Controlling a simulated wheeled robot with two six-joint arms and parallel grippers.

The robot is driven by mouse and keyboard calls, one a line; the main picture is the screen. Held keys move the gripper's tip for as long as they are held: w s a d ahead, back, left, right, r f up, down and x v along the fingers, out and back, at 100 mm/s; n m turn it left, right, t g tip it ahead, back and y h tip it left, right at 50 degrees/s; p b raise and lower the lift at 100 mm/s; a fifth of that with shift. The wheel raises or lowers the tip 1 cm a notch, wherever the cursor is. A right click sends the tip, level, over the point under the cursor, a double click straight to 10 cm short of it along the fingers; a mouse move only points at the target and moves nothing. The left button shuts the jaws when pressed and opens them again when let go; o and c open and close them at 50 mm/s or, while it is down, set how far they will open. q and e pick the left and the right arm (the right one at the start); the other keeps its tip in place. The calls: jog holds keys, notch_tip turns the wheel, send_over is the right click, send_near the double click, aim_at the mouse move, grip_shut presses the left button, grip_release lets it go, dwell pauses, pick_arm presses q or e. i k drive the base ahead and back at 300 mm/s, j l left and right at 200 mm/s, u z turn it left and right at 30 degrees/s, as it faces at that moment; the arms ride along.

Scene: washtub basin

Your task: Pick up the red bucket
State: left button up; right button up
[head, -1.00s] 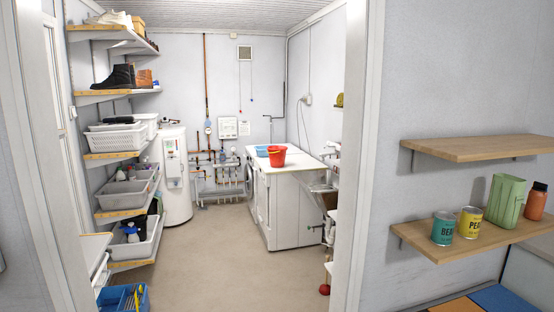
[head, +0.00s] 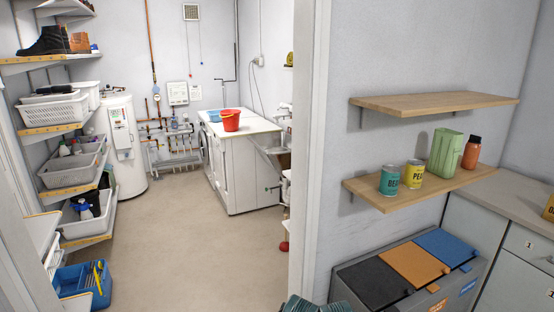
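The red bucket (head: 231,121) stands upright on the white top of the washing machines (head: 240,160) in the room beyond the doorway. A blue basin (head: 215,115) sits just left of and behind it, partly hidden by the bucket. Neither of my grippers can be made out in the head view, and nothing is seen touching the bucket.
The doorway's right frame (head: 309,150) and the wall stand to the right. Shelves with baskets (head: 55,110) and a blue crate (head: 82,286) line the left. The floor (head: 190,235) between is clear. Sorting bins (head: 405,275) stand at the lower right.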

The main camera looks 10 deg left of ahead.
aim_at(230, 117)
jog(key=i+j+u, duration=0.3)
jog(key=i, duration=0.3)
jog(key=i+j+u, duration=0.35)
jog(key=i, duration=0.3)
jog(key=i+u, duration=0.3)
jog(key=i, duration=4)
jog(key=i+z, duration=0.15)
jog(key=i, duration=0.35)
jog(key=i+j+z, duration=0.15)
jog(key=i, duration=0.3)
jog(key=i+z, duration=0.15)
jog(key=i, duration=0.35)
